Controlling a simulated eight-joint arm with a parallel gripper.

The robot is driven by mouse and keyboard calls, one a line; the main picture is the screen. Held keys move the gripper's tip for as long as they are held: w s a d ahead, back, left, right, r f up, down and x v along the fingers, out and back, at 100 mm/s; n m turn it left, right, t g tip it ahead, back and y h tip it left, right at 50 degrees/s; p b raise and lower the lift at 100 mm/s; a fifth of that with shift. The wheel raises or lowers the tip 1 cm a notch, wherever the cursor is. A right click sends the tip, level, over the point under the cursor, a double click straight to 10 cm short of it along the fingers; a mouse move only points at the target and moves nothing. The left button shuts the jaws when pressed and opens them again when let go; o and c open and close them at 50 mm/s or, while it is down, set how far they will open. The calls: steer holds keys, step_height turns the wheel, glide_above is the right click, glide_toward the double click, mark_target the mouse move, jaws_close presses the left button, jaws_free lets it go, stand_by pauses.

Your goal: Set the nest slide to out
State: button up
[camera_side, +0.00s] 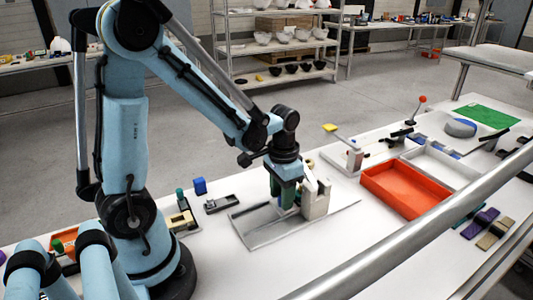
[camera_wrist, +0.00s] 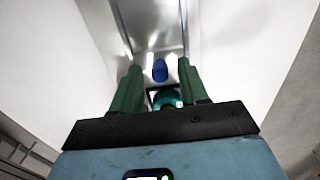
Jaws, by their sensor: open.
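My gripper (camera_side: 284,203) points down over a grey metal plate with a channel (camera_side: 262,234), which looks like the nest slide's base. In the wrist view, my gripper's two green fingers (camera_wrist: 158,66) stand apart. A blue knob (camera_wrist: 160,72) shows between the fingertips, over the shiny metal channel (camera_wrist: 150,22). A teal round part (camera_wrist: 163,100) shows nearer, between the fingers. I cannot tell whether either finger touches the knob. The knob is hidden in the side view, and I cannot tell the slide's position.
A beige block (camera_side: 317,199) stands on the plate just right of my gripper. An orange tray (camera_side: 405,190) lies farther right. A metal rail (camera_side: 400,240) crosses the foreground.

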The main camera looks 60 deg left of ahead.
steer(key=shift+f, duration=0.15)
steer(key=shift+c, duration=0.2)
jaws_close()
steer(key=s, duration=0.9)
steer(key=shift+o, duration=0.2)
jaws_free()
step_height(320, 180, up, 12)
stand_by(1.1)
